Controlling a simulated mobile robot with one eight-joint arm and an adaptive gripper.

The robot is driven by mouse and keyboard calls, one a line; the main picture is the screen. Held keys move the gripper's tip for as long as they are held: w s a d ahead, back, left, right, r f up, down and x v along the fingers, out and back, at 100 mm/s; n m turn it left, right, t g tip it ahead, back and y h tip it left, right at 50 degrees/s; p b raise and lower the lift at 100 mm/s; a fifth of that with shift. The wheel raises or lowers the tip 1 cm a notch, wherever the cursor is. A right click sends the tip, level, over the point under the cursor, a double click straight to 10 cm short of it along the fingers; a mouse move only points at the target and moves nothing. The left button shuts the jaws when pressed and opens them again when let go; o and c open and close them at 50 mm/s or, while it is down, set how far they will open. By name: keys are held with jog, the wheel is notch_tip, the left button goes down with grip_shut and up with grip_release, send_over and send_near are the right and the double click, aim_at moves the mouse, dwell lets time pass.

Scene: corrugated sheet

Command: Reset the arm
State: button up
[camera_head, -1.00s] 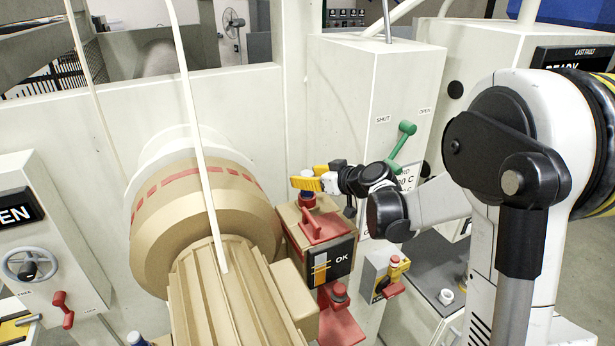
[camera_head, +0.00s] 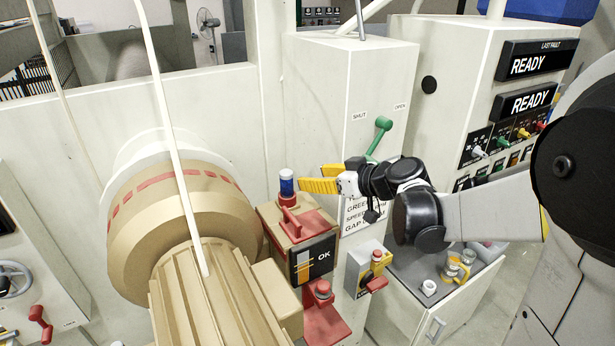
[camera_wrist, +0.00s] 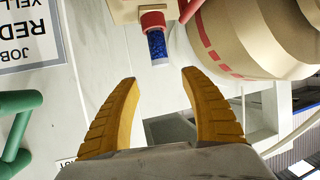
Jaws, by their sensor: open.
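My gripper (camera_head: 318,179) is in the middle of the head view, its yellow fingers pointing left. It is open and empty. In the wrist view the two yellow fingers (camera_wrist: 160,95) are spread apart, with a blue granule-filled vial (camera_wrist: 157,45) in a red holder beyond the gap. The vial (camera_head: 286,182) stands upright in the red holder (camera_head: 287,197) on top of the tan box with the OK display (camera_head: 323,254). The fingertips are just right of the vial and appear apart from it.
A large tan roller (camera_head: 180,230) fills the left. A green lever (camera_head: 380,135) between SHUT and OPEN labels is on the white cabinet behind my gripper. A small box with a red lever (camera_head: 374,283) and a grey bench (camera_head: 420,275) with jars lie below and right.

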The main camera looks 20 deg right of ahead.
dwell(0.4)
jog(key=s+a+f+m+g+h, duration=0.1)
jog(key=s+a+g, duration=0.15)
jog(key=s, duration=0.35)
jog(key=s+a+m+g+h, duration=0.1)
jog(key=s+a, duration=0.3)
jog(key=s, duration=0.1)
jog(key=s+d+f+m+g+h, duration=0.1)
jog(key=s+f+m+g+h, duration=0.2)
jog(key=s, duration=1.2)
notch_tip(320, 180, down, 20)
jog(key=t+h+b, duration=0.1)
jog(key=b, duration=1.8)
jog(key=shift+w+d+f+b, duration=0.15)
jog(key=shift+d+f+b, duration=0.1)
jog(key=shift+b, duration=0.1)
jog(key=shift+t, duration=0.25)
